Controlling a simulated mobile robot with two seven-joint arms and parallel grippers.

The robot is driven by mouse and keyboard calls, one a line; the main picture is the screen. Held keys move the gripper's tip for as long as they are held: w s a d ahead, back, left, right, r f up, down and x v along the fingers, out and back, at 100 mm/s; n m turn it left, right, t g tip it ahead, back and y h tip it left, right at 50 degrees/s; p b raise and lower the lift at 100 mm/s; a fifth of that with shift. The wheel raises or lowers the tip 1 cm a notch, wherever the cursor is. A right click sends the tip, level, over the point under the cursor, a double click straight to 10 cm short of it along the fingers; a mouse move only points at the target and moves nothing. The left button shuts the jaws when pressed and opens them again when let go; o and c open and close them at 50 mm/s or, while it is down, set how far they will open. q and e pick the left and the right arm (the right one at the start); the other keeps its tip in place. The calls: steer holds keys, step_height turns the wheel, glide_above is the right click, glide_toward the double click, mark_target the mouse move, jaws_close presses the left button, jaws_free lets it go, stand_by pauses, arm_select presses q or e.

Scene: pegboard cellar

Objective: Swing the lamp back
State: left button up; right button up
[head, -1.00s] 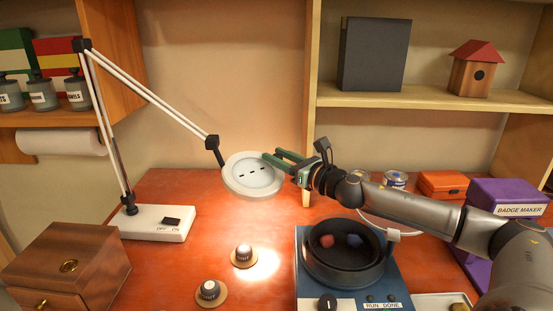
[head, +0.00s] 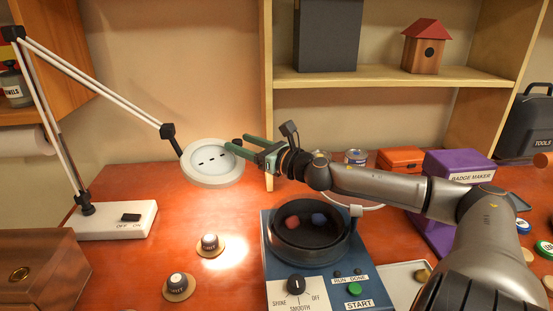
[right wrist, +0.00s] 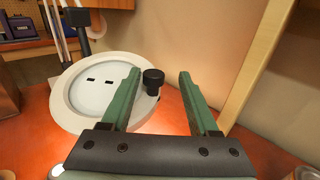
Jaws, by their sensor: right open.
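The lamp has a round white head (head: 212,163) on a jointed white arm (head: 90,80), rising from a white base (head: 118,220) with a black switch. The head hangs over the table, left of the blue machine, and lights a bright spot on the tabletop. My right gripper (head: 238,144) is at the right rim of the head, fingers open. In the right wrist view, a black knob (right wrist: 153,80) on the rim of the lamp head (right wrist: 95,90) stands between my open fingers (right wrist: 160,73), nearer the left one. Contact cannot be told. My left gripper is out of view.
A blue tumbler machine (head: 310,285) stands below my right arm. Two small round pieces (head: 210,245) (head: 177,287) lie by the light spot. A wooden box (head: 45,270) is at front left, a purple badge maker (head: 445,190) at right. A shelf upright (head: 266,70) stands behind.

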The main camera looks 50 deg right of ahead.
steer(key=s+p, duration=0.5)
steer(key=s, duration=0.5)
steer(key=shift+s+d, duration=0.3)
steer(key=shift+s, duration=0.05)
stand_by(0.6)
